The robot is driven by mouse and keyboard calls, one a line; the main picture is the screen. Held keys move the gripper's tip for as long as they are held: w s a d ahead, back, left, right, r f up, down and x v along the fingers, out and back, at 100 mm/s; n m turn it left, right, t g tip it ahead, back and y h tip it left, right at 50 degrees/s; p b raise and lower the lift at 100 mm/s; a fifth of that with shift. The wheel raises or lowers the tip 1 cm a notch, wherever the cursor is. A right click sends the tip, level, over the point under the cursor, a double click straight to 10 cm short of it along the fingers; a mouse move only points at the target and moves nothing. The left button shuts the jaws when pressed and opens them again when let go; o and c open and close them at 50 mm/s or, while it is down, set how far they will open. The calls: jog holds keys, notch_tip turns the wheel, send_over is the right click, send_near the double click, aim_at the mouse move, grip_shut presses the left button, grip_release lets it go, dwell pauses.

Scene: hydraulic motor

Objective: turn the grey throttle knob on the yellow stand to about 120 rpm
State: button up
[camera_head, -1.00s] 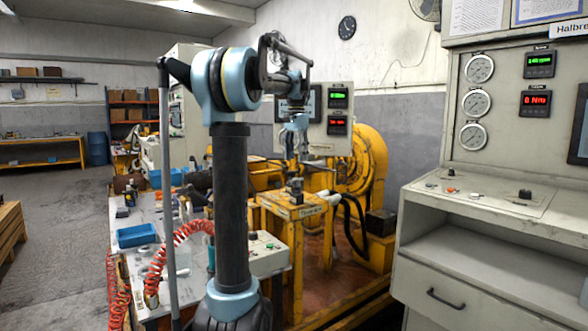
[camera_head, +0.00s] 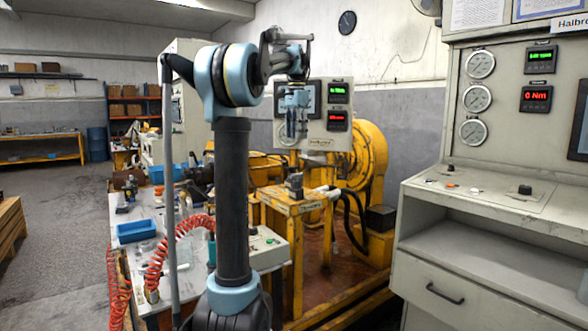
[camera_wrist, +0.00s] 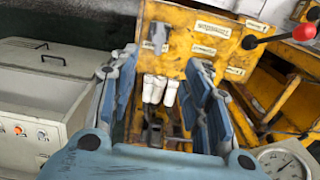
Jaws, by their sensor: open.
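The yellow stand (camera_head: 310,209) is in the middle of the head view, with the grey throttle knob (camera_head: 294,183) on its top. In the wrist view the stand's labelled yellow top (camera_wrist: 205,28) fills the upper middle, and the grey knob (camera_wrist: 156,37) sticks up from its left part. My gripper (camera_head: 291,133) hangs above the knob, clear of it. In the wrist view its blue fingers (camera_wrist: 165,72) are spread wide with nothing between them in their grip. The knob lies beyond the fingertips.
Green and red displays (camera_head: 540,60) are on the right panel; the green digits are not clearly readable. White rounded items (camera_wrist: 160,90) lie beside the stand. A red-balled lever (camera_wrist: 303,32) is at its right in the wrist view. A yellow machine (camera_head: 368,165) stands behind.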

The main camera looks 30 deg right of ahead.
aim_at(296, 177)
jog(key=shift+m, duration=0.6)
notch_tip(296, 177, down, 16)
jog(key=shift+f, duration=0.1)
